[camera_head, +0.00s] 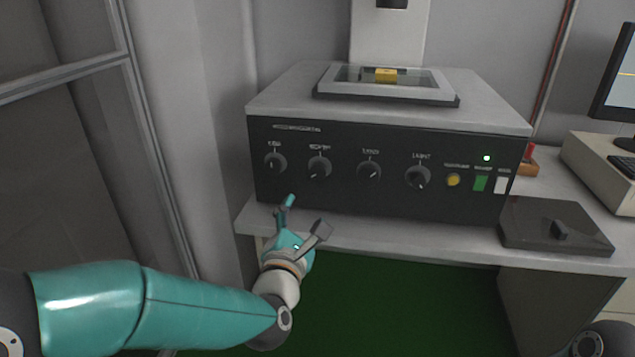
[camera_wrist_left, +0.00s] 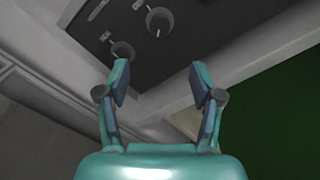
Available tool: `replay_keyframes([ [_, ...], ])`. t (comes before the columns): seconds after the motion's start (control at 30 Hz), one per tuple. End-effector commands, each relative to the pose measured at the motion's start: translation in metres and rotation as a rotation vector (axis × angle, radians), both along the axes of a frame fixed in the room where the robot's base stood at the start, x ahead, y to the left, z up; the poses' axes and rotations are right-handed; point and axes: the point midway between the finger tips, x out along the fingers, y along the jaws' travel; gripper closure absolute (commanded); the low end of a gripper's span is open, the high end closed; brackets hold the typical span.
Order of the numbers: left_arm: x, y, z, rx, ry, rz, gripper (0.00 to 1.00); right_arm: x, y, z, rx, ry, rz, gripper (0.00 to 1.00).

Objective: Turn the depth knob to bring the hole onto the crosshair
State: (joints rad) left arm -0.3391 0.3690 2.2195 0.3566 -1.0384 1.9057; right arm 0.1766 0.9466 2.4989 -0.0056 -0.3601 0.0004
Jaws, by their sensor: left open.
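A dark front panel (camera_head: 335,190) carries a row of round black knobs with white pointer marks: the leftmost (camera_head: 275,163), a second (camera_head: 319,167), a third (camera_head: 369,171) and the rightmost (camera_head: 418,176). Their small labels are hard to read, so I cannot tell for sure which is the depth knob. My left gripper (camera_head: 305,215) is open and empty, below and in front of the two left knobs. In the left wrist view, the open fingers (camera_wrist_left: 160,72) point toward the panel, with a knob (camera_wrist_left: 123,49) just beyond one fingertip. I see no hole or crosshair.
A yellow block (camera_head: 386,75) lies on the glass stage on top of the machine. A dark flat box (camera_head: 553,226) lies on the bench. A monitor (camera_head: 617,75) is partly cut off.

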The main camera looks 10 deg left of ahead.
Motion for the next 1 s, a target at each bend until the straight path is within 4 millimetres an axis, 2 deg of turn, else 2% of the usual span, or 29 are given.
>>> replay_keyframes([
  [0.17, 0.029, 0.0, 0.001, 0.001, 0.002, 0.002, 0.34, 0.0, 0.0, 0.006, 0.0, -0.001, 0.0, 0.24],
  [0.6, 0.12, -0.003, 0.0, 0.001, 0.004, 0.0, 0.34, 0.0, 0.0, 0.021, 0.0, 0.0, 0.0, 0.24],
  [0.8, 0.146, -0.005, 0.0, 0.001, 0.004, 0.0, 0.34, 0.0, 0.0, 0.025, 0.0, 0.0, 0.0, 0.24],
  [1.0, 0.157, -0.005, -0.001, 0.001, 0.005, -0.001, 0.34, 0.0, 0.0, 0.026, 0.0, 0.0, 0.0, 0.24],
])
